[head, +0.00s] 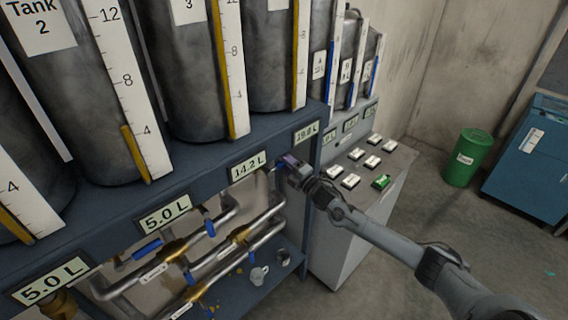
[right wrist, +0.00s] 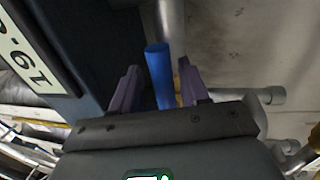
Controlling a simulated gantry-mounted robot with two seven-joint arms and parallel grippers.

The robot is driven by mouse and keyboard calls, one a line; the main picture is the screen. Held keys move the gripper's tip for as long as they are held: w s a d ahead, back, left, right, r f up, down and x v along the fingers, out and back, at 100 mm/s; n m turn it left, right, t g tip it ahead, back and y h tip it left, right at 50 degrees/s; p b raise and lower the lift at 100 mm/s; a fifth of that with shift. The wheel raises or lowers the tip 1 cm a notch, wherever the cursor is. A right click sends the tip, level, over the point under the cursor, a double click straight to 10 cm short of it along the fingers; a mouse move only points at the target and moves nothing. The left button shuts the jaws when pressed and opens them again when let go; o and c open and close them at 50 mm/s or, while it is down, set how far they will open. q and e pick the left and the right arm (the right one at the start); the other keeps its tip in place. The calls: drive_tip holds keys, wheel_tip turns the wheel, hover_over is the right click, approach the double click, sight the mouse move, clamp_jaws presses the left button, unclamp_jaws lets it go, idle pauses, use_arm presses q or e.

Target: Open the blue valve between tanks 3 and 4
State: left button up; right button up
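My right gripper (head: 287,160) is at the blue-grey rack just below and between the 14.2 L display (head: 249,165) and the 19.8 L display (head: 306,132). In the right wrist view, its two purple fingers (right wrist: 160,88) stand apart, with a blue valve handle (right wrist: 158,70) between them. Gaps show on both sides of the handle, so the fingers do not look closed on it. The handle lies in line with a grey pipe (right wrist: 170,20). Tank 3 (head: 190,75) stands above, with another tank (head: 270,50) to its right. My left gripper is not in view.
A grey console (head: 352,225) with several white buttons and a green one (head: 381,182) stands right. A green bin (head: 466,158) stands farther right.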

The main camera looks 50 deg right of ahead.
drive_tip(key=shift+s+f, duration=0.1)
drive_tip(key=d+v, duration=0.1)
drive_tip(key=v, duration=0.9)
drive_tip(key=shift+s+a, duration=0.35)
drive_tip(key=shift+a, duration=0.15)
idle(0.3)
